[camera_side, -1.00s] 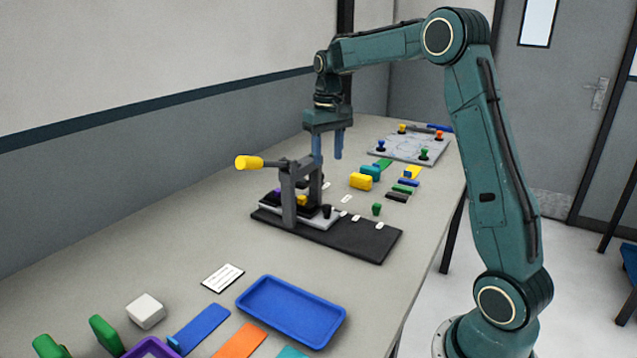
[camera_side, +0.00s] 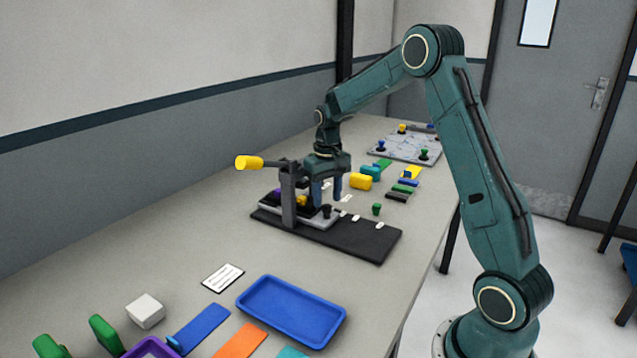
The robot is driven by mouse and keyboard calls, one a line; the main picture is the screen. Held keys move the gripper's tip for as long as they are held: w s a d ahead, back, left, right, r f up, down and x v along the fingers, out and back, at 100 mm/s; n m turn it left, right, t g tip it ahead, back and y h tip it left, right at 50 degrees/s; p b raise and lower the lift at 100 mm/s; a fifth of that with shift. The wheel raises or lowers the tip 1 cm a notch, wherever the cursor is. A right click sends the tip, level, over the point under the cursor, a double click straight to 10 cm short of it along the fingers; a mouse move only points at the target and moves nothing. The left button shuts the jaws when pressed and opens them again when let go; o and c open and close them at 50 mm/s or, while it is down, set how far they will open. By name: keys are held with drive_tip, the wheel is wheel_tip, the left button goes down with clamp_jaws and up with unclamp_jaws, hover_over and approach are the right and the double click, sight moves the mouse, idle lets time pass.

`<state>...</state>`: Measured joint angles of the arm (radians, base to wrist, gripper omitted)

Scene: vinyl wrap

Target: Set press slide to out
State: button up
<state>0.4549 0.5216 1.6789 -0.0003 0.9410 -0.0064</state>
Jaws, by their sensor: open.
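The press (camera_side: 288,198) is a dark grey frame with a yellow-ended lever (camera_side: 249,162) sticking out to the left. It stands on a black base plate (camera_side: 362,240). The light grey slide (camera_side: 312,219) lies low in the press, with a small black knob (camera_side: 326,211) at its right end. A yellow piece (camera_side: 302,200) and a purple piece sit on the slide, partly hidden by the frame. My gripper (camera_side: 325,196) points down with its fingers apart and empty, just behind the black knob. I cannot tell whether a finger touches the press.
A yellow block (camera_side: 361,181) and several coloured pieces lie behind the press. A green peg (camera_side: 376,209) stands near the plate. A blue tray (camera_side: 291,312) and a white card (camera_side: 223,277) lie in front. A grey board (camera_side: 408,148) with pegs is at the back.

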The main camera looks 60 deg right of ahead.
drive_tip(key=shift+f, duration=1)
drive_tip(key=shift+c, duration=0.3)
clamp_jaws()
drive_tip(key=shift+s, duration=0.1)
drive_tip(key=s, duration=1.5)
drive_tip(key=shift+s, duration=0.2)
drive_tip(key=shift+c, duration=1.1)
unclamp_jaws()
drive_tip(key=shift+s, duration=0.1)
drive_tip(key=shift+o, duration=1.4)
